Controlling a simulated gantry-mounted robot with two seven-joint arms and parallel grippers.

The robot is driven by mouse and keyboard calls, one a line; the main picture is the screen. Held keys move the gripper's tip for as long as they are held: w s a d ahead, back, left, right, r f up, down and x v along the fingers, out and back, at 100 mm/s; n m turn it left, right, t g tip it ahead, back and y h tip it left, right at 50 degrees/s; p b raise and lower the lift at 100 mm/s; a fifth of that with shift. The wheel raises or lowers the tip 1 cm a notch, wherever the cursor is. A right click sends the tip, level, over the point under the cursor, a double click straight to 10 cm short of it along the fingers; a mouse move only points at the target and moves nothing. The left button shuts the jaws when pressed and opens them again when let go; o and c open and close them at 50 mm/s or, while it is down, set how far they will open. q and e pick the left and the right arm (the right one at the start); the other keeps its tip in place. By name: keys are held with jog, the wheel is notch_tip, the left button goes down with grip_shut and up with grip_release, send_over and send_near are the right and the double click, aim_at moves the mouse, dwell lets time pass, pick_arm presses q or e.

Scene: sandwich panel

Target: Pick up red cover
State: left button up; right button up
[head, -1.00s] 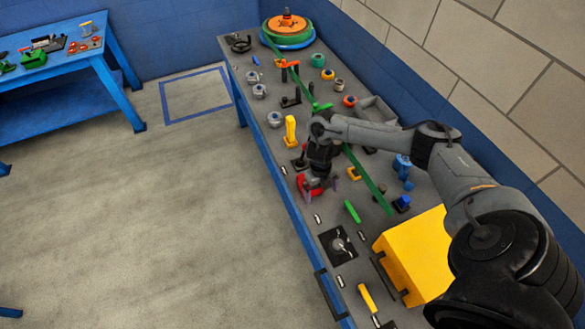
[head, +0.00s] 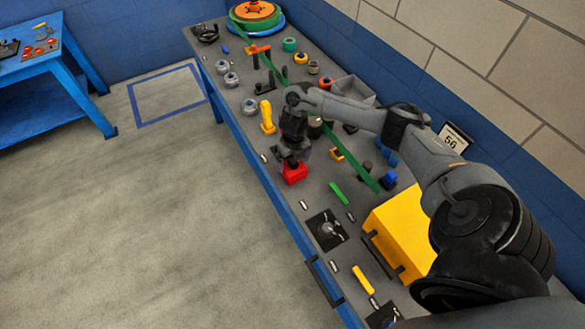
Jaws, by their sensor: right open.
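The red cover (head: 295,173) is a small red block-like piece on the grey bench top, near its left long edge. My right gripper (head: 292,160) points down directly over it, and its dark body hides the cover's top. The jaws are open at the cover; I cannot tell whether the fingers touch it. My left gripper is not in view.
A yellow upright handle (head: 267,118) stands just behind the gripper. A green strip (head: 345,155) runs along the bench to its right. A black plate with a knob (head: 327,230) and a yellow box (head: 402,235) lie nearer. Open floor is left of the bench.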

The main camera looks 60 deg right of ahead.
aim_at(293, 168)
jog(key=f, duration=0.3)
jog(key=shift+a+f, duration=0.2)
jog(key=shift+f, duration=0.1)
jog(key=shift+d+f, duration=0.1)
jog(key=shift+f, duration=0.35)
jog(key=shift+c, duration=0.5)
jog(key=c, duration=0.7)
